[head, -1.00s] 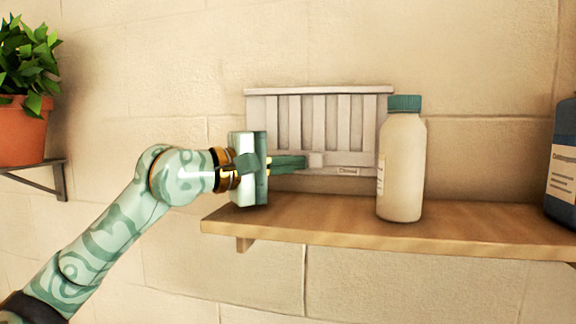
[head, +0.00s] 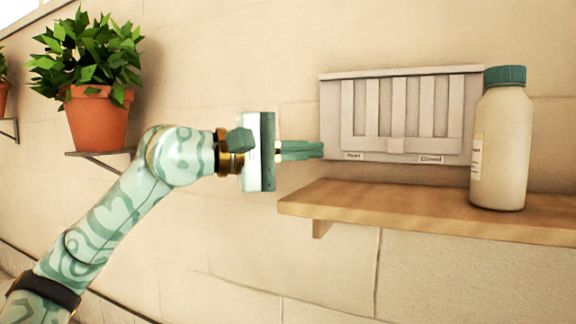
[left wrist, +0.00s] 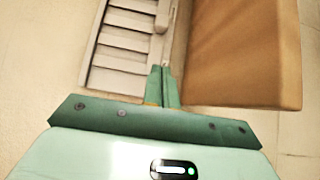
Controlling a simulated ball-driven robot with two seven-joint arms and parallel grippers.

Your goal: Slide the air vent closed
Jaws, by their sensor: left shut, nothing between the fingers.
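The air vent (head: 335,110) is a pale grey slatted panel on the wall above the shelf. In the left wrist view the shut fingers (left wrist: 163,85) are near the vent (left wrist: 120,50). My right gripper is not in view.
A wooden shelf (head: 340,200) runs below the vent. A white bottle with a green cap (head: 503,140) stands on it, in front of the vent's right end. A potted plant (head: 97,120) stands on a small shelf at left.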

